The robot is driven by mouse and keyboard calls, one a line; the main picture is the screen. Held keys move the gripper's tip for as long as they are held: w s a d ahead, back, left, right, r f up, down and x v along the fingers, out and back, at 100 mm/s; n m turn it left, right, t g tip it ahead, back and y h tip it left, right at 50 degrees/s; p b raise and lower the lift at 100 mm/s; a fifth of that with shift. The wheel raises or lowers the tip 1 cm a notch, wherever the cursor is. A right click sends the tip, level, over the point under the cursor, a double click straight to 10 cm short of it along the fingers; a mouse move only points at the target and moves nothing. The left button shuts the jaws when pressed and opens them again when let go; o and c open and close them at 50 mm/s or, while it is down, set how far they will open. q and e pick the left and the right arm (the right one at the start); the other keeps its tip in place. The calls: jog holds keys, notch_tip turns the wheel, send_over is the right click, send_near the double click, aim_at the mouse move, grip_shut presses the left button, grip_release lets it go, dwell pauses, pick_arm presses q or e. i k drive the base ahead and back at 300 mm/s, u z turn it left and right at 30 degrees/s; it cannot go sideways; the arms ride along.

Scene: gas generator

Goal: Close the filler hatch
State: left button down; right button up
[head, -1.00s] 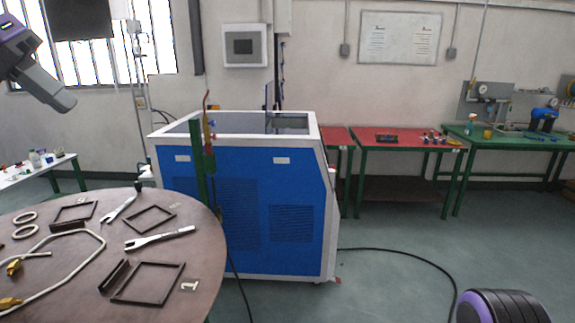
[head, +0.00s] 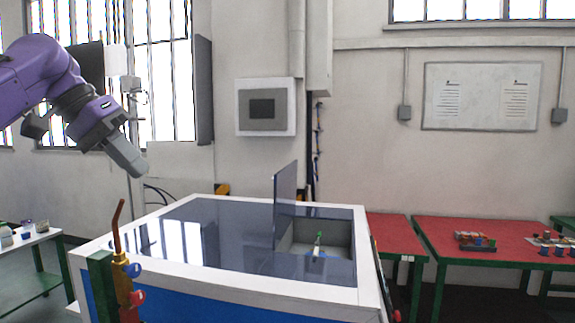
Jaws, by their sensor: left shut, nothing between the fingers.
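The filler hatch (head: 286,196) is a dark flat panel standing upright on top of the blue and white generator (head: 205,284). It stands at the left side of an open square recess (head: 338,236), with a small green-topped part inside. My left gripper (head: 140,170) is shut and empty. It hangs in the air above the generator's far left corner, to the left of the hatch and well apart from it. My right gripper is not in view.
A green post with a copper pipe and red and blue valves (head: 128,285) rises at the generator's front left. Red-topped tables (head: 480,264) stand to the right. A grey box (head: 266,107) hangs on the wall behind. The air above the generator top is clear.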

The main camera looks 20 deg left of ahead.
aim_at(285, 186)
jog(key=i, duration=1.3)
jog(key=z, duration=0.05)
